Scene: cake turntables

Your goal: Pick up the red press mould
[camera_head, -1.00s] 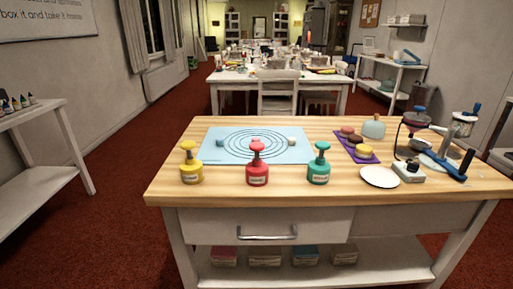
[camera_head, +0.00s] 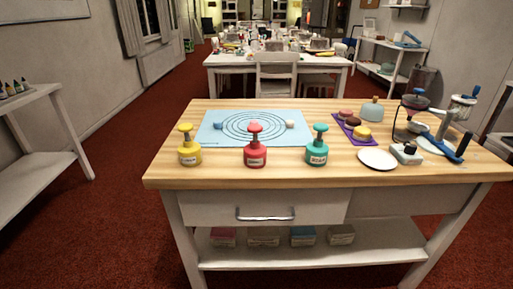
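The red press mould (camera_head: 255,154) stands upright near the front edge of the wooden table, with a round plunger knob on top and a pale label on its body. A yellow press mould (camera_head: 189,153) stands to its left and a teal press mould (camera_head: 317,152) to its right, with clear gaps between them. None of the three is held. Neither of my grippers is in view.
Behind the moulds lies a blue mat (camera_head: 211,143) printed with rings. A purple mat (camera_head: 373,140) with small cakes, a white plate (camera_head: 377,159) and several tools fill the table's right side. The front-left tabletop (camera_head: 167,173) is clear.

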